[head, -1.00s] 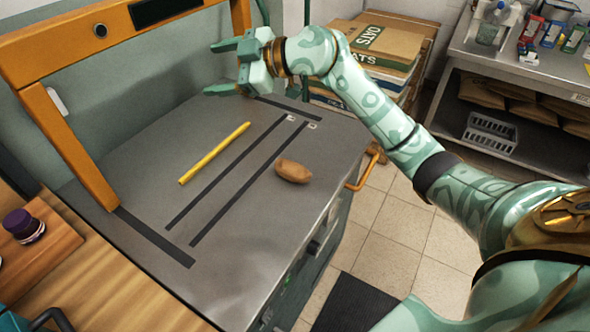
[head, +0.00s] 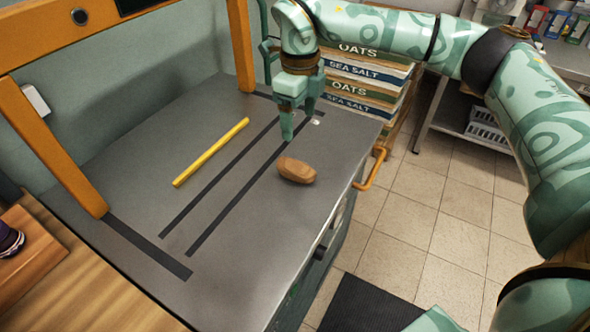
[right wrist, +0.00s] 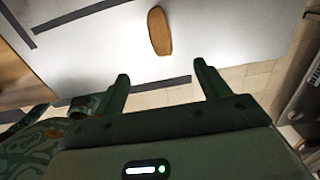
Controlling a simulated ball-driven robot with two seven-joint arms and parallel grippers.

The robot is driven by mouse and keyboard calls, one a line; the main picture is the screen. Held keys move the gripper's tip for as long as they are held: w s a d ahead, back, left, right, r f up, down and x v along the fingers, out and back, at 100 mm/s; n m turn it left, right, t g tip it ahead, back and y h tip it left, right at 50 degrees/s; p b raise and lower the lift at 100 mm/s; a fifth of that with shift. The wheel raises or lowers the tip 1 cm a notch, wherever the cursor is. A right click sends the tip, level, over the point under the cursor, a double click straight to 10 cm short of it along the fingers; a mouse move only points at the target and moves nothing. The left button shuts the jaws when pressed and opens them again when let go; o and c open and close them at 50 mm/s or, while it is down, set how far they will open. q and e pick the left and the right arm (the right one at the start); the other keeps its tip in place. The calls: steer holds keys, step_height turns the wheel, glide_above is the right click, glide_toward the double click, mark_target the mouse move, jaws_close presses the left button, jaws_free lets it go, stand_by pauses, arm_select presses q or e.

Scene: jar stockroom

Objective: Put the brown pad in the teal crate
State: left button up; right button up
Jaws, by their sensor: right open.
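The brown pad (head: 296,170), a small rounded block, lies on the grey worktop near its right side, beside the dark stripes. In the right wrist view the pad (right wrist: 159,31) shows beyond the fingertips, near the top. My right gripper (head: 299,122) points down above the worktop, just behind the pad in the head view. It is open with nothing between its fingers, and it is apart from the pad. The fingers also show in the right wrist view (right wrist: 161,75). I see no teal crate in these views. My left gripper is not in view.
A yellow stick (head: 211,152) lies left of the dark stripes. An orange frame (head: 50,145) stands over the worktop. Stacked sacks (head: 365,75) stand behind it. A purple-lidded jar (head: 8,241) is at the left edge. An orange handle (head: 373,168) juts from the right side.

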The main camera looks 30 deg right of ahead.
steer(key=b, duration=0.3)
glide_toward(294, 164)
steer(key=f, duration=0.3)
steer(key=s+f, duration=0.1)
steer(key=f, duration=0.1)
steer(key=shift+d, duration=0.2)
steer(key=f+b, duration=0.2)
steer(key=f, duration=0.1)
steer(key=w+f+b, duration=0.1)
steer(key=shift+a+f, duration=0.2)
steer(key=shift+f, duration=0.55)
steer(key=shift+r, duration=0.15)
steer(key=shift+s, duration=0.1)
steer(key=shift+c, duration=0.9)
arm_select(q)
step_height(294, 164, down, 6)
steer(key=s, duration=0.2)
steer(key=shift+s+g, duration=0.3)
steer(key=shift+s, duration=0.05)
arm_select(e)
steer(key=c, duration=1)
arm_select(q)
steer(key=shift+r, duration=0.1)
arm_select(e)
steer(key=shift+o, duration=0.2)
